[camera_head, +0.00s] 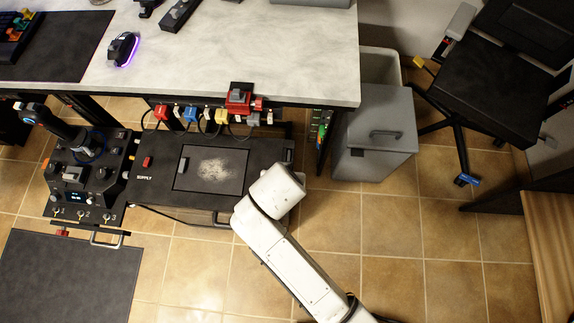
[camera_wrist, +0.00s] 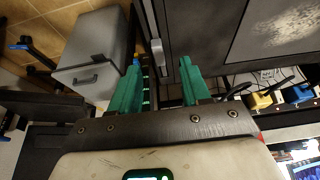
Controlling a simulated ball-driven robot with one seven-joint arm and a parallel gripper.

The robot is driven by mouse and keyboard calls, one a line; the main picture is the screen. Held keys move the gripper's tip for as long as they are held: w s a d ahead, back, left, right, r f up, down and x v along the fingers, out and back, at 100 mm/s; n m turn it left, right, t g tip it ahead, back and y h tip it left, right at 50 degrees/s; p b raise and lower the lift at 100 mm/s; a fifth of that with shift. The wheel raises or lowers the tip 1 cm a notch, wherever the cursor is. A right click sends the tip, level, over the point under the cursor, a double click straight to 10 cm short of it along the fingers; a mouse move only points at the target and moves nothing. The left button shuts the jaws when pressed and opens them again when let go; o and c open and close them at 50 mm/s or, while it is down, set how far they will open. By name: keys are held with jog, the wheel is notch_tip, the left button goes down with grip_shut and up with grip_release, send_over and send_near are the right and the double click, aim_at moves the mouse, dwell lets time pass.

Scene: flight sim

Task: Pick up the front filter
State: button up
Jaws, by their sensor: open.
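The front filter looks like the dark square panel (camera_head: 212,182) with a pale dusty patch, set in the top of the black SUPPLY box (camera_head: 150,190). A small grey tab shows on its left side. In the wrist view the dusty panel (camera_wrist: 257,40) is at the upper right, partly cut off by the frame. My gripper (camera_wrist: 160,88) shows two green fingers, apart with nothing between them. They point toward the box's edge near a grey latch (camera_wrist: 157,46), to one side of the panel. In the head view my white arm reaches the box's right side and hides the gripper.
A control panel (camera_head: 108,172) with a joystick stands left of the box. The desk (camera_head: 200,70) overhangs behind it, with coloured plugs (camera_head: 190,114) below its edge. A grey cabinet (camera_head: 375,130) stands at the right, near an office chair (camera_head: 490,85). Tiled floor lies open in front.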

jog(key=shift+b+x, duration=0.35)
jog(key=shift+x, duration=2.4)
jog(key=shift+d, duration=0.15)
grip_shut()
